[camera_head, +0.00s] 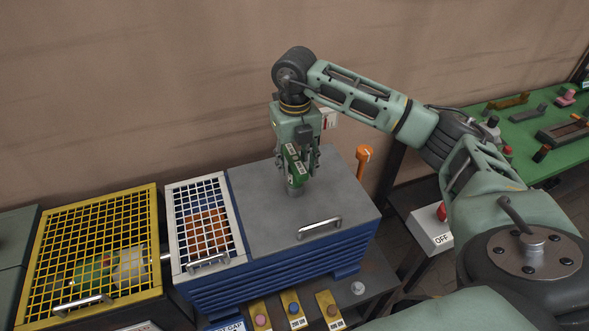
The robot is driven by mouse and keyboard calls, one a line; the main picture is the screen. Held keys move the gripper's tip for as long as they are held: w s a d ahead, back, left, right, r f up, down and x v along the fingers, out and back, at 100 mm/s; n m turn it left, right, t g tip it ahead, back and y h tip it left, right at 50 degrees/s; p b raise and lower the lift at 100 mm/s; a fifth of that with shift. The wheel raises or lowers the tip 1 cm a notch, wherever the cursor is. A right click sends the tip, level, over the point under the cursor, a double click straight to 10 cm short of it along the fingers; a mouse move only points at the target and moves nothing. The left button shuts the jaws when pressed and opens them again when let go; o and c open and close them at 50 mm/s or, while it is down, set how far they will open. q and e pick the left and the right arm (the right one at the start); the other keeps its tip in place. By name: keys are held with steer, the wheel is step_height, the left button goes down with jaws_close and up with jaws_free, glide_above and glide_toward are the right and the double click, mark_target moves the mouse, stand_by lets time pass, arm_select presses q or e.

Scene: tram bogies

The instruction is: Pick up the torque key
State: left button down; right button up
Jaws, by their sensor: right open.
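No thing in view is clearly marked as the torque key. My right gripper (297,174) points down over the grey lid (265,205) of the blue chest and is open. A green block with white labels (293,163) shows between and in front of its fingers, with a small grey piece (296,191) below it at the lid. I cannot tell whether the block touches the fingers or the lid. An orange T-shaped handle (363,154) stands upright behind the chest's right side, apart from the gripper. My left gripper is out of view.
A white mesh cover (183,234) sits left of the lid, and a yellow mesh cage (153,236) further left. Yellow plates with pink, blue and brown knobs (293,311) are in front. A white OFF box (432,232) and a green table (535,122) are right.

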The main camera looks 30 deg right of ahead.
mark_target(293, 180)
steer(key=shift+s+f, duration=0.1)
steer(key=shift+f, duration=0.65)
steer(key=shift+w+f+p, duration=0.25)
steer(key=shift+f+p, duration=0.1)
steer(key=shift+p, duration=0.05)
steer(key=f+p, duration=0.2)
steer(key=f, duration=0.1)
steer(key=shift+w+a+f, duration=0.1)
steer(key=shift+a+f, duration=0.1)
steer(key=shift+f, duration=0.65)
steer(key=shift+c, duration=0.6)
steer(key=c, duration=0.4)
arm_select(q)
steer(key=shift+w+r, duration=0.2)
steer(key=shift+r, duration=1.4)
arm_select(e)
jaws_close()
